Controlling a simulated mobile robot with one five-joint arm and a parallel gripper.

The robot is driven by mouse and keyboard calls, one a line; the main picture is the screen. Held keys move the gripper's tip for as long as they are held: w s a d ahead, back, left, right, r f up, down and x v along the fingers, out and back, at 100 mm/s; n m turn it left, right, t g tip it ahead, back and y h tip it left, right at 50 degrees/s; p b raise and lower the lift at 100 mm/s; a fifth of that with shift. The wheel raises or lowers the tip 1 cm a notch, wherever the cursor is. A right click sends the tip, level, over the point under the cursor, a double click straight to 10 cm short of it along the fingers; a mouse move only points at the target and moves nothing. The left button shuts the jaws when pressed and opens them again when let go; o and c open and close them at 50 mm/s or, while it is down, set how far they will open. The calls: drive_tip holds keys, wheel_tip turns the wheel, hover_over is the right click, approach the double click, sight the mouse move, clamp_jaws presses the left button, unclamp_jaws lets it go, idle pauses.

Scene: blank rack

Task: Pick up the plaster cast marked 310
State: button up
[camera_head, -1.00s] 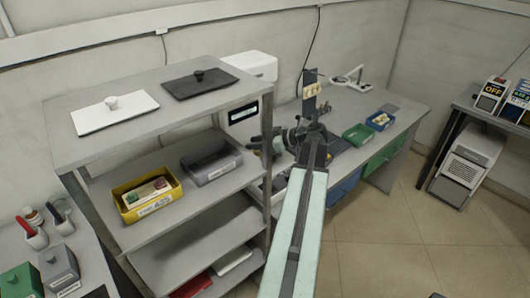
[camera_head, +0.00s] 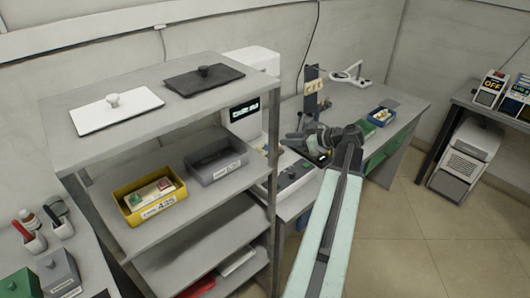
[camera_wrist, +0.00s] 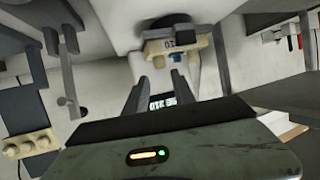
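A cream plaster cast (camera_wrist: 188,44) shows in the wrist view just beyond my fingertips. Its dark marking is upside down and partly cut off; it looks like 310. My gripper (camera_wrist: 166,68) appears open, with its two dark fingers apart and the cast past their tips, not clearly between them. In the head view my gripper (camera_head: 312,143) is beside the white machine, right of the rack. The cast is too small and covered to make out there.
The white machine (camera_head: 240,130) has a lit display. The grey rack (camera_head: 75,145) holds a yellow bin (camera_head: 158,210) marked 435 and a grey bin (camera_head: 218,174). Cream pieces hang on an upright board (camera_head: 312,88) on the bench. Open floor lies at right.

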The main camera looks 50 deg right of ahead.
drive_tip(key=b+x, duration=0.1)
drive_tip(key=x, duration=0.1)
drive_tip(key=b+x, duration=0.1)
drive_tip(key=x, duration=0.2)
drive_tip(key=shift+s+f, duration=0.1)
drive_tip(key=shift+f, duration=0.15)
drive_tip(key=shift+w+a, duration=0.1)
drive_tip(key=shift+w, duration=0.1)
drive_tip(key=shift+r, duration=0.1)
clamp_jaws()
drive_tip(key=shift+r, duration=0.1)
